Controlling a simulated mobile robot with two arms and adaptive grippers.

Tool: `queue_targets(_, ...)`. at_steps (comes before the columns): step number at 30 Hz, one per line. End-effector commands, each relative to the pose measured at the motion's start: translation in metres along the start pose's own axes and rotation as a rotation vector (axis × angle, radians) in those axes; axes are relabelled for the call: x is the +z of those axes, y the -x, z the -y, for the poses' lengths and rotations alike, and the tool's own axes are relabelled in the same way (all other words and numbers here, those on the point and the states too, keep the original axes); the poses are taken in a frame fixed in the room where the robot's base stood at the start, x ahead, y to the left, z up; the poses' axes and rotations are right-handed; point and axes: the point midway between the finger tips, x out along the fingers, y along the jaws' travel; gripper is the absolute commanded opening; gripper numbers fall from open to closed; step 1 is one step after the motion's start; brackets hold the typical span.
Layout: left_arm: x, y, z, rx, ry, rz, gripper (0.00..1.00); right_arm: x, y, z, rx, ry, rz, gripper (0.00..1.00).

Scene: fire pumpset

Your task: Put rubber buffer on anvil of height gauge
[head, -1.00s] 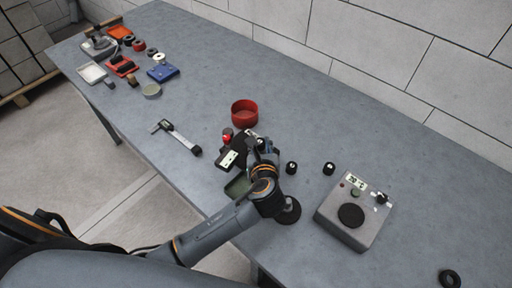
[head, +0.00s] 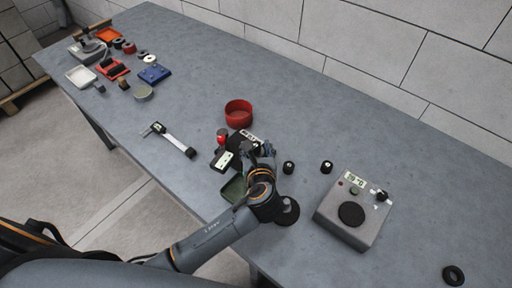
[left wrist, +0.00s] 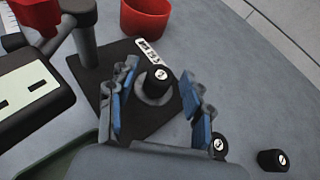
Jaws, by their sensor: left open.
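A black rubber buffer (left wrist: 160,79) with a pale mark on its top stands upright on the grey round anvil (left wrist: 153,97) of the height gauge in the left wrist view. The gauge has a dark base (left wrist: 112,115) with a label plate, a grey column (left wrist: 84,35) and a digital display (left wrist: 32,92); the display also shows in the head view (head: 223,161). My left gripper (left wrist: 158,92) is open, its blue-padded fingers on either side of the buffer with gaps. In the head view the gripper (head: 260,150) hides the anvil. My right gripper is out of view.
Two similar black buffers (head: 289,167) (head: 326,166) stand right of the gripper. A grey tester box (head: 350,215) is further right. A red bowl (head: 238,113) stands behind the gauge, a green tray (head: 232,189) in front. A caliper-like tool (head: 175,140) lies left.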

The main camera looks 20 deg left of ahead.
Motion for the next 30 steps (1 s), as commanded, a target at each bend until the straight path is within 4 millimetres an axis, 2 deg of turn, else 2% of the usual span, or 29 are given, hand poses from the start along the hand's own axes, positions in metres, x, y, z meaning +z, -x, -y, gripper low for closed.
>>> queue_targets(5,0.002,0.017,0.001,-0.002,0.001,0.000,0.50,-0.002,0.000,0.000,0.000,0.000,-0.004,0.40)
queue_targets(12,0.002,0.069,0.001,-0.003,0.003,-0.002,0.50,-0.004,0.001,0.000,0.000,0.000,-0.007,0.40)
queue_targets(18,0.002,0.104,0.001,-0.002,0.002,-0.001,0.50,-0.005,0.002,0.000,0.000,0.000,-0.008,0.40)
queue_targets(24,0.003,0.120,0.000,0.000,0.003,0.001,0.50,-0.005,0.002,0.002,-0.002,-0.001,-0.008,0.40)
queue_targets(30,0.003,0.121,0.000,0.000,0.002,0.001,0.50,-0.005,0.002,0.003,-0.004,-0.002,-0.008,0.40)
